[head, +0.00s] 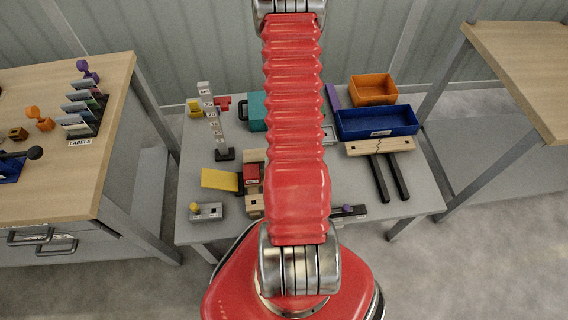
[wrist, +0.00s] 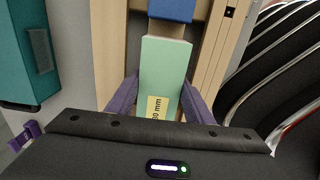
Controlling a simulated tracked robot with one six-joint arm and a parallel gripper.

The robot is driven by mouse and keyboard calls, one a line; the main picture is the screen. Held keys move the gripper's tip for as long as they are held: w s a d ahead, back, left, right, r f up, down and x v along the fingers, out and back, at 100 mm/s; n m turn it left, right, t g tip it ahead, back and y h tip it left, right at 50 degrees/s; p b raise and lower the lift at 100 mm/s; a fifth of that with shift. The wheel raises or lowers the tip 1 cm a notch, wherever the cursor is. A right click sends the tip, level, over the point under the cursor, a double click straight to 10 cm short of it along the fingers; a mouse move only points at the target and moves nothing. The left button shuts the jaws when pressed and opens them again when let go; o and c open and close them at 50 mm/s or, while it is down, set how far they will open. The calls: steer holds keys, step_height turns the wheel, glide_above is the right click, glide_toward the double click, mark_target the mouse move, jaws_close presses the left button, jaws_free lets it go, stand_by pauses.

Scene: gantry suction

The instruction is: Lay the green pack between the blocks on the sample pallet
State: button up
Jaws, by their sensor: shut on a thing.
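In the wrist view my gripper (wrist: 160,100) is shut on the pale green pack (wrist: 165,62), with a purple finger on each side of it. The pack has a yellow label reading what looks like 80 mm. It lies lengthwise over a wooden pallet (wrist: 112,45) with pale slats and dark gaps. A blue block (wrist: 172,9) is just beyond the pack's far end. I cannot tell whether the pack touches the pallet or the block. In the head view my arm hides the gripper and pack; pale wooden parts (head: 254,155) and a red block (head: 250,173) show left of it.
A teal box (wrist: 22,50) stands left of the pallet in the wrist view. On the grey table, a label post (head: 215,130) and yellow ramp (head: 219,180) are at left; a blue tray (head: 376,122), orange tray (head: 374,89) and black-pronged wooden piece (head: 380,147) are at right.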

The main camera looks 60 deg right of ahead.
steer(key=shift+f, duration=1)
stand_by(0.8)
steer(key=o, duration=1.4)
step_height(320, 180, up, 14)
steer(key=shift+f, duration=0.15)
stand_by(1.0)
